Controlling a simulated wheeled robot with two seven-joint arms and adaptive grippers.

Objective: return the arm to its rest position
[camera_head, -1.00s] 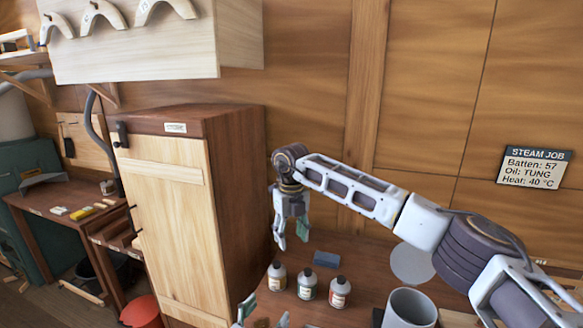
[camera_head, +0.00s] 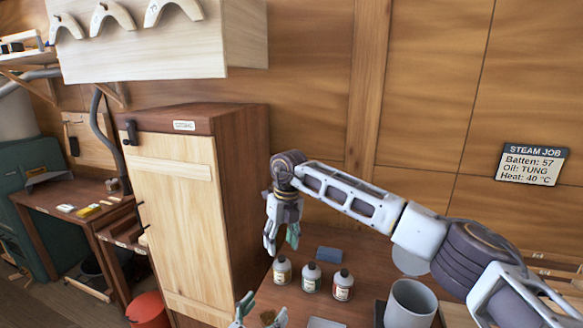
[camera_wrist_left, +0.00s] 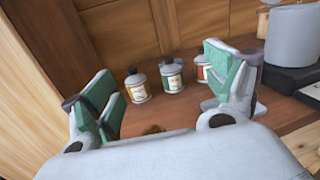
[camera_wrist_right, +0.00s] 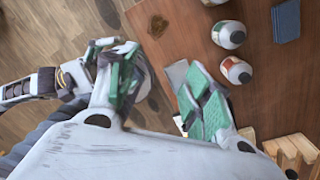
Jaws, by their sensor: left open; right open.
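My right gripper (camera_head: 282,236) hangs open and empty above the bench (camera_head: 262,296), its fingers pointing down, left of and above the bottles. In the right wrist view its fingers (camera_wrist_right: 162,82) are spread, with nothing between them. My left gripper (camera_head: 259,316) is at the bottom edge of the head view, mostly cut off. In the left wrist view its green-padded fingers (camera_wrist_left: 163,88) are apart and empty, with labelled bottles beyond them. My right arm reaches in from the lower right of the head view.
Three bottles (camera_head: 311,278), a blue block (camera_head: 328,254) and a grey pot (camera_head: 410,304) stand on the bench. A tall wooden cabinet (camera_head: 180,210) stands close at the left. A red bucket (camera_head: 148,308) is on the floor. A STEAM JOB sign (camera_head: 532,164) hangs on the wall.

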